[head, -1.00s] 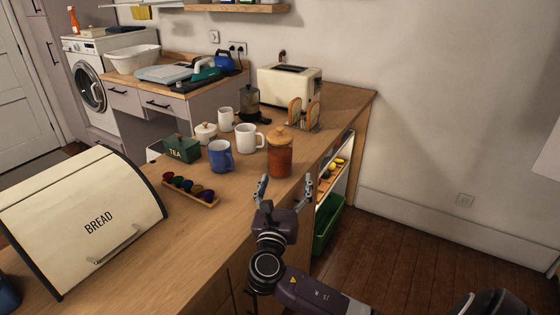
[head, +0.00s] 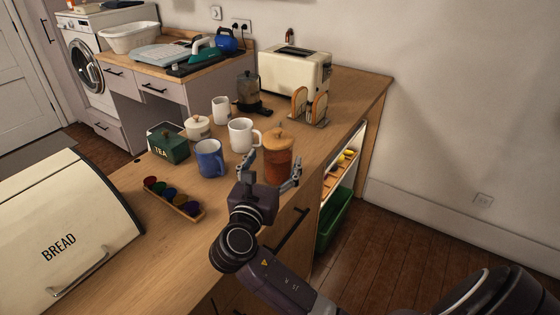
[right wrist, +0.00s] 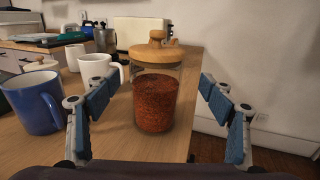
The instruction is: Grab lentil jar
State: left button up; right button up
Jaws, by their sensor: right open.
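The lentil jar (head: 278,158) is a glass jar of red-orange lentils with a wooden knobbed lid. It stands upright on the wooden counter near its right edge. My right gripper (head: 273,172) is open just in front of it, and its body hides a little of the jar's lower part in the head view. In the right wrist view the jar (right wrist: 156,95) stands ahead between the two open blue-padded fingers, centred and with gaps on both sides. My left gripper is not in view.
A blue mug (head: 209,160) and a white mug (head: 241,136) stand left of the jar. A tea tin (head: 168,146), a capsule tray (head: 174,198) and a bread box (head: 70,235) are further left. A toast rack (head: 309,108) and toaster (head: 293,72) stand behind.

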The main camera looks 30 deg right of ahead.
jog(key=shift+w+d, duration=0.45)
jog(key=shift+w, duration=0.1)
jog(key=x, duration=0.4)
jog(key=shift+w+a+f+p, duration=0.1)
jog(key=shift+f+p, duration=0.2)
jog(key=shift+f, duration=0.1)
jog(key=shift+w, duration=0.15)
jog(key=shift+c, duration=0.6)
grip_shut()
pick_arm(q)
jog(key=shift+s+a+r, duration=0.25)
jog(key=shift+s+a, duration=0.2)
pick_arm(e)
jog(key=shift+r, duration=0.1)
